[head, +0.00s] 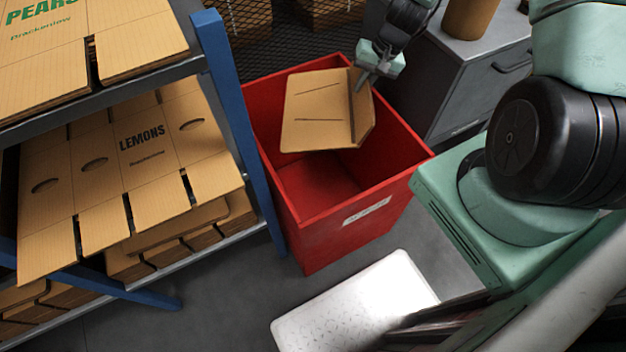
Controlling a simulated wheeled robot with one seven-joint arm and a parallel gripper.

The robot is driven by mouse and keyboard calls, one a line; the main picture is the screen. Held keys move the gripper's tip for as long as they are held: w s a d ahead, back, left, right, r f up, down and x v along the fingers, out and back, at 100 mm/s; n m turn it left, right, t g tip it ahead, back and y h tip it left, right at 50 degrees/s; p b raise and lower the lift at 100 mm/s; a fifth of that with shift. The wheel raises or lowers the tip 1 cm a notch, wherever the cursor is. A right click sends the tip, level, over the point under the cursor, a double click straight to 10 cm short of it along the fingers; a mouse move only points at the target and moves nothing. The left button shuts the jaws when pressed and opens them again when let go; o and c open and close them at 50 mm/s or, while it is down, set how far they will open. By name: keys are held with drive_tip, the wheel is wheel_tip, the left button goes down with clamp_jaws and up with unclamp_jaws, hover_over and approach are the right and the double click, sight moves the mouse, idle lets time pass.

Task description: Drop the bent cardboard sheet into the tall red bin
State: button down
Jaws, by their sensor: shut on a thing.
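The bent cardboard sheet (318,108) is brown, with two slits and a fold near its right edge. It appears over the opening of the tall red bin (345,225). My gripper (366,76) is shut on the sheet's upper right edge. The sheet hides part of the bin's far wall and inside. The visible part of the bin's floor looks empty. I cannot tell exactly how high the sheet is above the rim.
A blue-posted rack (236,120) with flat LEMONS (150,150) and PEARS (60,45) cardboard stands close on the left. A grey cabinet (470,85) stands behind the bin on the right. Grey floor (230,300) shows in front.

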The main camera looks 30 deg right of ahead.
drive_tip(key=shift+f+b, duration=0.3)
drive_tip(key=shift+f, duration=0.5)
drive_tip(key=c, duration=1.5)
unclamp_jaws()
drive_tip(key=shift+r, duration=0.1)
drive_tip(key=v, duration=1.7)
drive_tip(key=shift+r+p, duration=0.2)
drive_tip(key=shift+p, duration=0.2)
drive_tip(key=shift+s, duration=0.1)
